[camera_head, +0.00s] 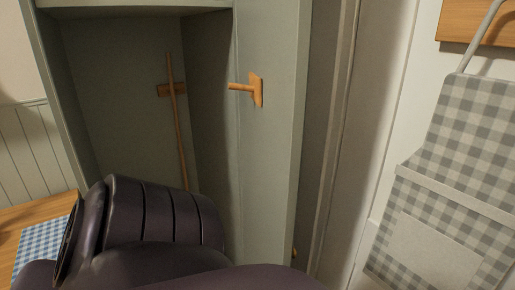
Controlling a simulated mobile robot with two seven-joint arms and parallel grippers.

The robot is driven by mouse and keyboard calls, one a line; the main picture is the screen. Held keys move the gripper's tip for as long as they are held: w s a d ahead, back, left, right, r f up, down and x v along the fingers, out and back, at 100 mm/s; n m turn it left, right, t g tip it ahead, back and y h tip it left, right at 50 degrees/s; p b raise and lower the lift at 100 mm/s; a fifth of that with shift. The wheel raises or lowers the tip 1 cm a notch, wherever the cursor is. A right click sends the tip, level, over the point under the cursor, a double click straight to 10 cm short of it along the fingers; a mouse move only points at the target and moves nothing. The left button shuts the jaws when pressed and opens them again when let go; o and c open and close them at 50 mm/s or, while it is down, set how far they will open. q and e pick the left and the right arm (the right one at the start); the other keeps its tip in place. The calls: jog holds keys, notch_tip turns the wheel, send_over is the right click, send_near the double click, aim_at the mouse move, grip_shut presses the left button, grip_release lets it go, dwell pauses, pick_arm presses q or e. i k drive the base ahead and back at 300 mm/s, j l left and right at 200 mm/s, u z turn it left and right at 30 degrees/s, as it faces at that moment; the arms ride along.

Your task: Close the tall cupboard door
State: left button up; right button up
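The tall cupboard (145,6) is grey-green and stands open in the left half of the head view. Its inside shows, with a thin wooden pole (176,130) against the back by a small wooden block. A tall grey-green panel (272,165), which looks like the cupboard door swung open, stands at the right of the opening. A wooden peg-like piece (256,90) is fixed on it. Neither gripper is in view. Dark links of my own arm fill the bottom left and centre and hide the lower part of the cupboard.
A wooden surface with a blue checked cloth (42,246) is at the lower left, beside the cupboard. A grey checked fabric piece (465,145) hangs at the right, under a wooden board (478,20). A pale wall strip lies between it and the panel.

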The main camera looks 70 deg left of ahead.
aim_at(273, 38)
jog(key=u, duration=0.35)
jog(key=l+u, duration=0.15)
jog(key=u, duration=0.25)
jog(key=l+u, duration=0.1)
jog(key=u, duration=0.75)
jog(key=j+u, duration=0.1)
jog(key=u, duration=0.4)
jog(key=i+u, duration=0.1)
jog(key=u, duration=0.9)
jog(key=i+j, duration=0.05)
